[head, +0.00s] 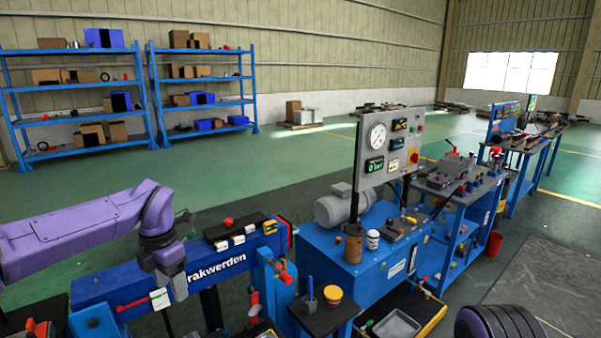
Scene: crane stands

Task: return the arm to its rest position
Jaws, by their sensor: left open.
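My left arm (75,235) is purple and reaches in from the left edge, bending down at a dark wrist. My left gripper (168,285) hangs below the wrist, in front of the blue stand (235,261) lettered "rakwerden". It is open, and I see nothing held in it. I cannot tell whether it touches the stand. A dark, ribbed rounded part of mine (498,322) shows at the bottom right. My right gripper is not in view.
A blue cabinet (375,265) with a gauge panel (388,143) stands right of the blue stand. A small dark table (322,318) holds a pen holder and a yellow-topped jar. Workbenches (465,195) continue behind. Shelves (70,92) line the back wall. Green floor (300,160) lies open between.

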